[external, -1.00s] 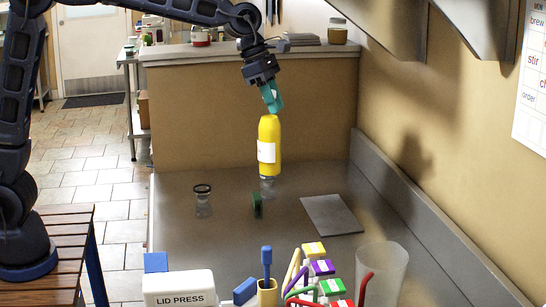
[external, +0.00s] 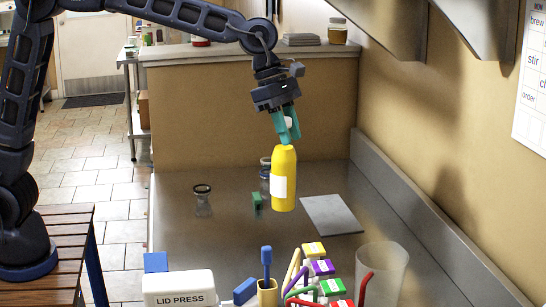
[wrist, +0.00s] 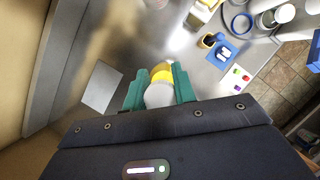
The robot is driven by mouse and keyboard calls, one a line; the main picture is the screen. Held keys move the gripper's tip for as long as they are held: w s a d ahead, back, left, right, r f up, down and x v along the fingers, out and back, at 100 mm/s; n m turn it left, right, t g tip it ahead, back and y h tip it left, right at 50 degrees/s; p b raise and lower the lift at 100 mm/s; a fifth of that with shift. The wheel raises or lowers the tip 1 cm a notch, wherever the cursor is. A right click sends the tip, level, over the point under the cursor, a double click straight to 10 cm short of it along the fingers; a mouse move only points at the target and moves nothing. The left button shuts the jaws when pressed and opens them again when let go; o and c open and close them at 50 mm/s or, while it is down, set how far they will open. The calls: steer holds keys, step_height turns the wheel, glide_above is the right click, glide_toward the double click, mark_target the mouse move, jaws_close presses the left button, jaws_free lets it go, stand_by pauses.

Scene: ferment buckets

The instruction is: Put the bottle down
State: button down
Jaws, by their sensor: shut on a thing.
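The yellow bottle (external: 284,165) with a white label hangs upright below my gripper (external: 287,126). The teal fingers are shut on its top end. In the wrist view the bottle (wrist: 161,76) shows between the two teal fingers of my gripper (wrist: 160,88), with a pale round part nearest the camera. In the external view the bottle's base is near the metal counter (external: 235,265), left of a flat grey square (external: 332,215). I cannot tell whether the base touches the counter.
A small green block (external: 257,203) is just left of the bottle, and a glass jar (external: 265,178) is partly hidden behind it. Another glass vessel (external: 203,203) stands further left. The lid press (external: 180,290), colored tags (external: 320,267) and a clear tub (external: 380,275) crowd the front.

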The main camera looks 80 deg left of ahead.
mark_target(287, 204)
step_height(287, 204, down, 18)
steer(key=shift+r, duration=0.2)
stand_by(0.4)
steer(key=shift+f, duration=0.1)
steer(key=c, duration=1.1)
jaws_free()
